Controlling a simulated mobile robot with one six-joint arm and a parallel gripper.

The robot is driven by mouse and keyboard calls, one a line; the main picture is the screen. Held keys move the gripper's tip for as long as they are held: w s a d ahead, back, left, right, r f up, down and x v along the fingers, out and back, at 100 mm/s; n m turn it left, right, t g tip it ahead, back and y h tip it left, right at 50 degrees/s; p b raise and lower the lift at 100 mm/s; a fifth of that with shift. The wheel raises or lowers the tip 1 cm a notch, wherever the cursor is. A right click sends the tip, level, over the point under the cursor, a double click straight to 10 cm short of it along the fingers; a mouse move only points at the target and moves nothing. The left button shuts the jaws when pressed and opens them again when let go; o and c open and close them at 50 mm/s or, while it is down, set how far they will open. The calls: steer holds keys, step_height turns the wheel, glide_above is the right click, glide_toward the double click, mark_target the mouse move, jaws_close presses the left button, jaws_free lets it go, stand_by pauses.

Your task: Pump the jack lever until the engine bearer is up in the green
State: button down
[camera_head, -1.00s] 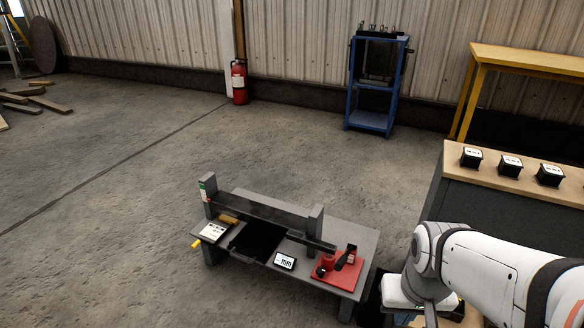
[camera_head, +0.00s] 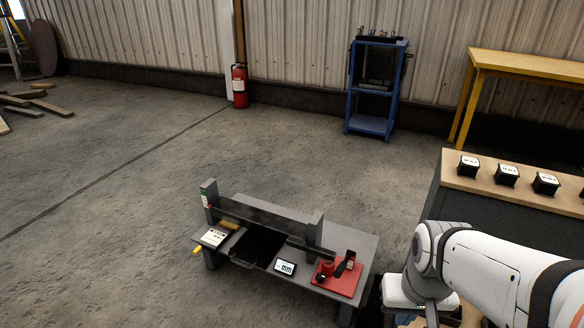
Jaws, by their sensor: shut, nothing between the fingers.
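The jack stands on a red base plate (camera_head: 348,285) at the right end of a low grey bench (camera_head: 345,240). Its short dark lever (camera_head: 345,266) slants up to the right. The engine bearer, a long dark beam (camera_head: 262,218), runs from the left post to the jack, past the right post (camera_head: 315,228). A small scale with green (camera_head: 205,201) is on the left post (camera_head: 209,190). The beam's exact height against the green is too small to read. My white arm reaches in at the lower right, apart from the jack. My gripper is out of view.
A black tray (camera_head: 258,248), labelled plates and a yellow handle (camera_head: 199,250) are on the bench. A counter with black blocks (camera_head: 506,175) stands at right. A blue cart (camera_head: 369,122) and fire extinguisher (camera_head: 239,87) are behind.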

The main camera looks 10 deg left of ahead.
step_height(320, 180, up, 9)
steer(key=p, duration=0.7)
steer(key=shift+f, duration=0.15)
step_height(320, 180, down, 13)
steer(key=b, duration=1.1)
steer(key=shift+b, duration=0.3)
stand_by(0.5)
step_height(320, 180, up, 13)
steer(key=p, duration=1.1)
steer(key=shift+p, duration=0.35)
